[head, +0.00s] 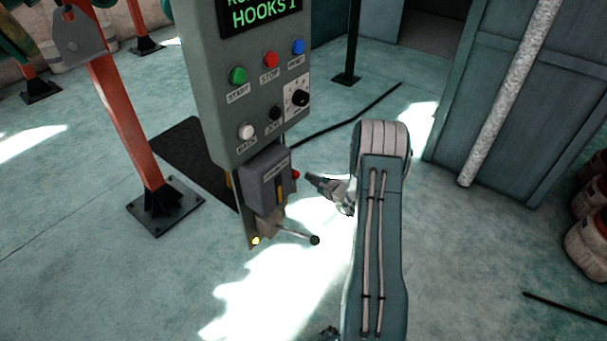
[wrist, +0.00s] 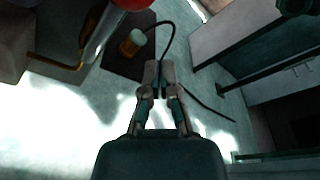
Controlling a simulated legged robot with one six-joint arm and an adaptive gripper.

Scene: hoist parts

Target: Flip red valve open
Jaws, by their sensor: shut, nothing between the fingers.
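The only red part low on the grey control panel (head: 232,100) is a small round red knob (head: 296,174), at the right side of the grey box below the buttons. I take it as the red valve, but most of it is hidden behind the box. A rounded red part (wrist: 131,3) is cut off at the top edge of the wrist view. My gripper (head: 309,177) is just right of the red knob, pointing left toward it. In the wrist view my gripper (wrist: 159,67) is shut and empty, with the red part ahead and to the left. Contact cannot be told.
A lever with a black ball end (head: 315,240) sticks out below the grey box (head: 264,180). The panel carries several buttons and a dial (head: 300,97). An orange post (head: 130,130) stands at left, a teal cabinet (head: 510,100) at right.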

